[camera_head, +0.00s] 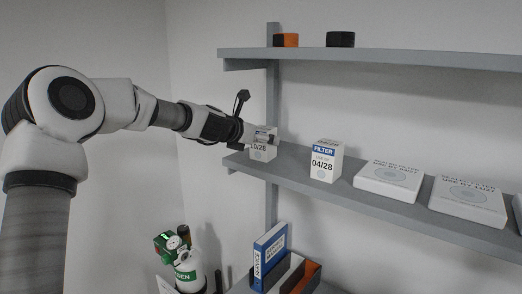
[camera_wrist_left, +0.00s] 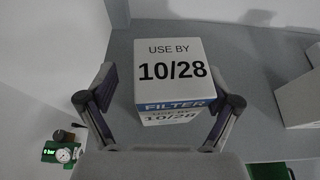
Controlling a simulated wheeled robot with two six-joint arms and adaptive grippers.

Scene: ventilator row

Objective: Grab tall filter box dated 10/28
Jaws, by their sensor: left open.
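The filter box dated 10/28 (camera_head: 262,152) stands at the left end of the middle shelf, partly hidden by my left gripper (camera_head: 252,136) in the head view. In the left wrist view the white box (camera_wrist_left: 175,65) shows "USE BY 10/28" on its top and a blue FILTER band. My left gripper (camera_wrist_left: 160,108) is open, with one finger on each side of the box's near end. Small gaps show between the fingers and the box. My right gripper is in neither view.
A similar filter box dated 04/28 (camera_head: 325,161) stands to the right on the shelf (camera_head: 290,160). Flat white boxes (camera_head: 389,180) lie farther right. An upper shelf (camera_head: 380,57) runs above. A green-and-white oxygen cylinder (camera_head: 190,270) and a blue binder (camera_head: 270,255) are below.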

